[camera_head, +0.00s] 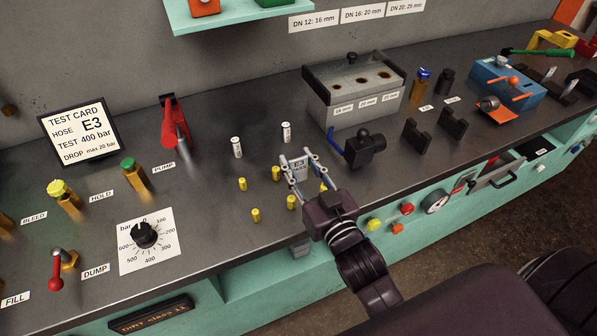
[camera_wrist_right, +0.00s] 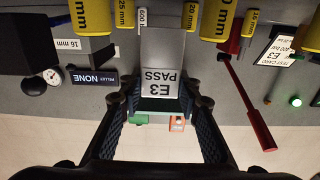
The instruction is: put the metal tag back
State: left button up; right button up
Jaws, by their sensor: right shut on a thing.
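The metal tag (camera_head: 299,166) is a small grey plate held between the fingertips of my right gripper (camera_head: 300,176), above the middle of the dark bench. In the right wrist view the tag (camera_wrist_right: 162,68) reads "E3 PASS", upside down in the picture, between the two dark fingers of the right gripper (camera_wrist_right: 161,103). The fingers are shut on its sides. In the head view the tag is near several small yellow pegs (camera_head: 276,173) and two white labelled cylinders (camera_head: 236,147). My left gripper is not in view.
A grey box with holes (camera_head: 352,110) stands behind, with a black valve with a blue lever (camera_head: 364,146) nearer. A test card (camera_head: 78,130), a red-handled pump (camera_head: 175,125) and a gauge dial (camera_head: 145,236) are at left. A blue device (camera_head: 508,82) is at right.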

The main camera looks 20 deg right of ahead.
aim_at(299, 174)
jog(key=shift+f, duration=1.45)
jog(key=shift+f, duration=0.15)
jog(key=o, duration=1.1)
